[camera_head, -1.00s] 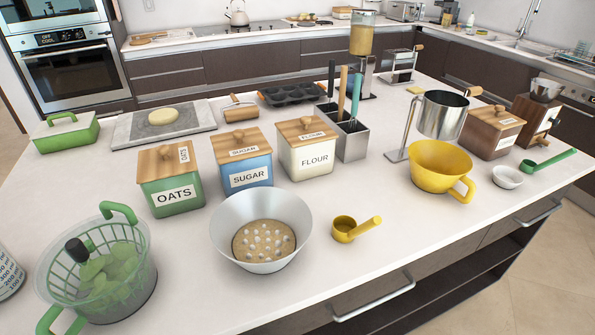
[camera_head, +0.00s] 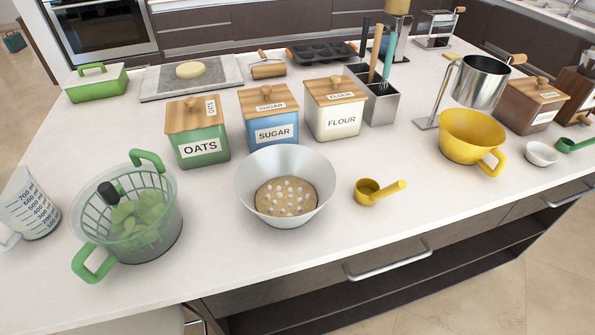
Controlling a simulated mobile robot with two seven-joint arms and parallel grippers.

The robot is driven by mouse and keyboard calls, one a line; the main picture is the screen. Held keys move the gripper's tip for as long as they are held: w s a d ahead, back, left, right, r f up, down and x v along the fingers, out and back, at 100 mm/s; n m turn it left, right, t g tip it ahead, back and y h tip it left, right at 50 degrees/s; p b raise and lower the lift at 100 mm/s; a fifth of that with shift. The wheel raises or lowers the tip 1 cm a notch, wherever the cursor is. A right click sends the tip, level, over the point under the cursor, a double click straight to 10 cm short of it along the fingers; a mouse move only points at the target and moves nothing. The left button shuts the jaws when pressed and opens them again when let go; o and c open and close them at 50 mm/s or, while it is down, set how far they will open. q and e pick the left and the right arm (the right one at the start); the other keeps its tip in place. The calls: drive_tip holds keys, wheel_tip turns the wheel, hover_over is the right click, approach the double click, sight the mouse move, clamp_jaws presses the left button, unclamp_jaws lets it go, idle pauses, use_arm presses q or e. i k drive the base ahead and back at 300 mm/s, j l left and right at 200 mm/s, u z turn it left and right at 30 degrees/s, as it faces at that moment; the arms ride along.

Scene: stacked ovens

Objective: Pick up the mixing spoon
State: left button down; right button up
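I cannot tell for certain which thing is the mixing spoon. Neither of my grippers is in view.
A white bowl (camera_head: 318,212), yellow scoop (camera_head: 368,192), salad spinner (camera_head: 150,245) and yellow bowl (camera_head: 465,145) are nearer. The front counter strip is mostly clear.

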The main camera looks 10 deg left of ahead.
sight(379, 27)
drive_tip(key=i+l, duration=0.1)
drive_tip(key=l, duration=0.25)
drive_tip(key=i+l, duration=0.15)
drive_tip(key=l, duration=0.15)
drive_tip(key=i+l, duration=0.1)
drive_tip(key=l, duration=0.25)
drive_tip(key=i+l+u, duration=0.1)
drive_tip(key=l+u, duration=0.45)
drive_tip(key=u, duration=0.15)
drive_tip(key=l+u, duration=0.35)
drive_tip(key=i, duration=0.05)
